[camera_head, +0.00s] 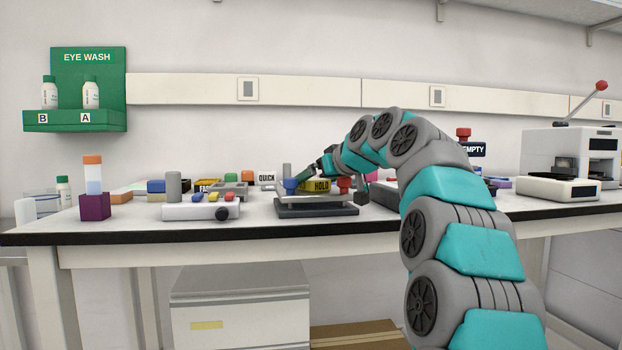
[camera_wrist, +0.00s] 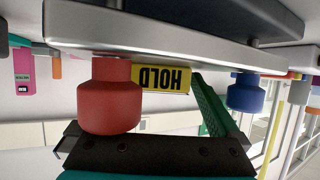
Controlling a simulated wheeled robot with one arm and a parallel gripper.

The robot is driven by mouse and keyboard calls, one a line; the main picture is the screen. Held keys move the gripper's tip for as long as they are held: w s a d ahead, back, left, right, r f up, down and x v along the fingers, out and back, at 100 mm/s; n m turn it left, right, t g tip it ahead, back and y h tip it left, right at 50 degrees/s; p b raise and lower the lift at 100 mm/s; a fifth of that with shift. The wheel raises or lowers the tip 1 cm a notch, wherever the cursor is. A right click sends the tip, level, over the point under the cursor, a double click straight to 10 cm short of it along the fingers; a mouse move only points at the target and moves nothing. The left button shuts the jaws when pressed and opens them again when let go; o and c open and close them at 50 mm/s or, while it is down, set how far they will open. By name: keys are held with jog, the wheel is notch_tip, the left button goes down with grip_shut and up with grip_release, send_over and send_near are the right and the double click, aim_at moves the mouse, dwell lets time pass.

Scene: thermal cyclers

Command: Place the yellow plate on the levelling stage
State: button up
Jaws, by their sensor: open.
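A yellow piece marked HOLD (camera_head: 318,185), the likely yellow plate, appears on the levelling stage (camera_head: 316,209), a low grey platform with a blue knob (camera_head: 290,186) and a red knob (camera_head: 344,184). In the upside-down wrist view, the yellow piece (camera_wrist: 165,78) shows between the red knob (camera_wrist: 110,97) and the blue knob (camera_wrist: 245,93), against the stage's pale edge (camera_wrist: 150,40). My gripper (camera_head: 332,187) is open over the stage, its fingers apart around the yellow piece. I cannot tell whether they touch it. One green ribbed finger shows in the wrist view; the other is mostly hidden.
A white device with coloured buttons (camera_head: 200,210) stands left of the stage, with a FAST block (camera_head: 206,185) and QUICK sign (camera_head: 266,178) behind. A white press-like machine (camera_head: 570,155) stands at right. The bench's front edge is close.

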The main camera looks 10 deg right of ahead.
jog(key=v, duration=1.1)
jog(key=shift+r, duration=0.25)
jog(key=shift+w, duration=0.2)
